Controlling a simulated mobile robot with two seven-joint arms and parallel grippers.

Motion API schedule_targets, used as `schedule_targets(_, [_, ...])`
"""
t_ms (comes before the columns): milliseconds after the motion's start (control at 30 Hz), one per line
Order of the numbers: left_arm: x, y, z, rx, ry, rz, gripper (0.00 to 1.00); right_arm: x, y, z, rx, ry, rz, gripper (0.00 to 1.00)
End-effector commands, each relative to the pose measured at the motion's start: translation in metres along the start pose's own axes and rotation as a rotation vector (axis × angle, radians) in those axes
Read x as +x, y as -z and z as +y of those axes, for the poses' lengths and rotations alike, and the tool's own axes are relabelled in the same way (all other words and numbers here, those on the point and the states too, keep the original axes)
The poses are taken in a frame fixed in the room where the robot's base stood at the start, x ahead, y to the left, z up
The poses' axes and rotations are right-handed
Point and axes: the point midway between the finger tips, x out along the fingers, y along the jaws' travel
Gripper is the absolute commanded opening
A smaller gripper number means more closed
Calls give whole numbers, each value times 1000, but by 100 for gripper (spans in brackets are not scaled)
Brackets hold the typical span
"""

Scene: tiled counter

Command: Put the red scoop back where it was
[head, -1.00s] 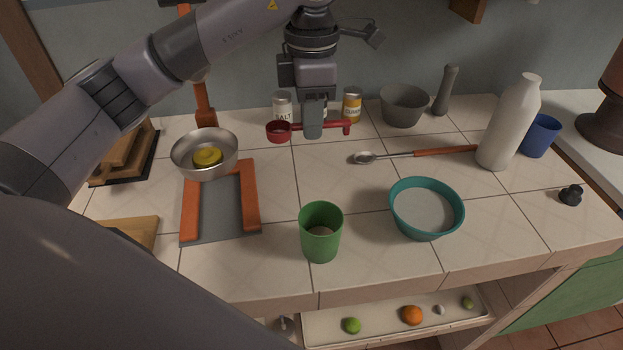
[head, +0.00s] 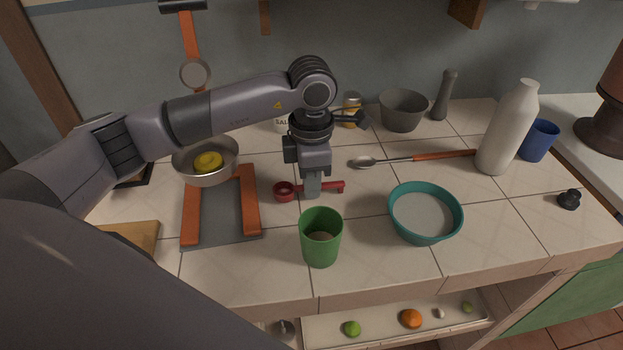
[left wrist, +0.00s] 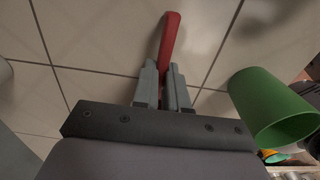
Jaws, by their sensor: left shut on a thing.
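The red scoop (head: 285,191) has a small round bowl at its left end and a handle running right. My left gripper (head: 312,196) points down and is shut on the handle. In the left wrist view the red handle (left wrist: 170,42) sticks out from between the closed fingers (left wrist: 166,88). The scoop is just behind the green cup (head: 321,238), low over the counter. I cannot tell whether it touches the tiles. My right gripper is not in view.
A teal bowl (head: 425,237) stands to the right. A metal spoon (head: 365,162) with an orange handle lies behind it. A metal pan (head: 207,177) with a yellow thing rests at an orange-and-grey stand (head: 226,215) on the left. Tiles between cup and teal bowl are bare.

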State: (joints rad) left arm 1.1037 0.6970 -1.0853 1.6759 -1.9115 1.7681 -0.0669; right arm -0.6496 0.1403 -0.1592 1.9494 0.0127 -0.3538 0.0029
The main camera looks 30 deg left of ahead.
Motion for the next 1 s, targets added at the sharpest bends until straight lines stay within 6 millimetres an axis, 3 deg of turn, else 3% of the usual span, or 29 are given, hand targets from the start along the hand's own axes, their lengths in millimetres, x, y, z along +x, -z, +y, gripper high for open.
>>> schedule_targets(167, [4, 0, 0, 0, 0, 0, 0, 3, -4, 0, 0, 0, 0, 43])
schedule_targets(200, [3, 0, 0, 0, 0, 0, 19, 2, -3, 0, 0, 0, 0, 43])
schedule_targets(267, [3, 0, 0, 0, 0, 0, 38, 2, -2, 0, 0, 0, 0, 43])
schedule_targets(700, [-6, 0, 0, 0, -1, -2, 38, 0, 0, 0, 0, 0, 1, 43])
schedule_targets(1000, [-69, -1, 0, 1, -3, -5, 38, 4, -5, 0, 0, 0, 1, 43])
